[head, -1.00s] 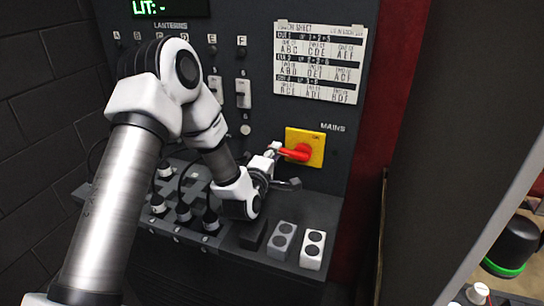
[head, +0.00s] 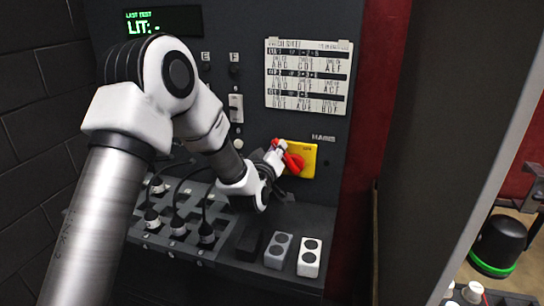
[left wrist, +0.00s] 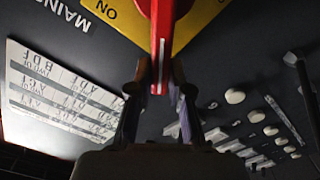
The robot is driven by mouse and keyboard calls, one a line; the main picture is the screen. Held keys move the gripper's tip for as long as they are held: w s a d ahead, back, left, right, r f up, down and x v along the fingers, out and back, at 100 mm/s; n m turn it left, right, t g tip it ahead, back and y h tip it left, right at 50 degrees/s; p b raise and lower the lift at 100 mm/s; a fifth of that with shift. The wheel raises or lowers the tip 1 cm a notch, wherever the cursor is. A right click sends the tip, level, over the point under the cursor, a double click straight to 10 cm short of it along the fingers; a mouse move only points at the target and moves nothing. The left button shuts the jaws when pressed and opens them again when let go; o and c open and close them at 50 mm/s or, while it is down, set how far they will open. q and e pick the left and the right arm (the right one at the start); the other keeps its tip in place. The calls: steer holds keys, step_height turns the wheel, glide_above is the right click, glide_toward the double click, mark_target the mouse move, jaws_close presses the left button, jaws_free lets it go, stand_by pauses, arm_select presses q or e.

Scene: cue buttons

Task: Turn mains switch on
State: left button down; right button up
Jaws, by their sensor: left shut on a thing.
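The mains switch is a red rotary handle (head: 291,160) on a yellow square plate (head: 308,158), on the dark panel below the word MAINS. My left gripper (head: 274,152) reaches it from the left and is shut on the handle's tip. In the head view the handle tilts up to the left. In the left wrist view the red handle (left wrist: 161,45) lies between my two fingers (left wrist: 160,90), and the yellow plate (left wrist: 112,14) shows the word ON. My right gripper is not in view.
A white printed chart (head: 308,77) is above the switch. A sloped shelf below holds plugs with cables (head: 178,222) and grey and white two-button blocks (head: 310,257). A green display (head: 160,21) is at the top left. A dark upright panel (head: 435,130) stands at the right.

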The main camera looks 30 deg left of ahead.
mark_target(298, 138)
arm_select(q)
steer(key=d+r+m, duration=0.1)
steer(key=m, duration=0.1)
steer(key=d+m, duration=0.1)
steer(key=shift+w+r+m+b, duration=0.3)
steer(key=shift+r+m, duration=0.05)
steer(key=shift+m, duration=0.05)
steer(key=shift+w+d+r+m+b, duration=0.15)
steer(key=shift+d+m, duration=0.4)
steer(key=shift+m, duration=0.45)
steer(key=shift+w+d+r+m+b, duration=0.15)
steer(key=shift+d+m, duration=0.4)
steer(key=shift+m, duration=0.45)
steer(key=c, duration=1.2)
jaws_free()
steer(key=shift+f, duration=0.1)
steer(key=shift+o, duration=0.6)
steer(key=shift+w+f, duration=0.2)
steer(key=shift+f, duration=0.05)
steer(key=v, duration=1.2)
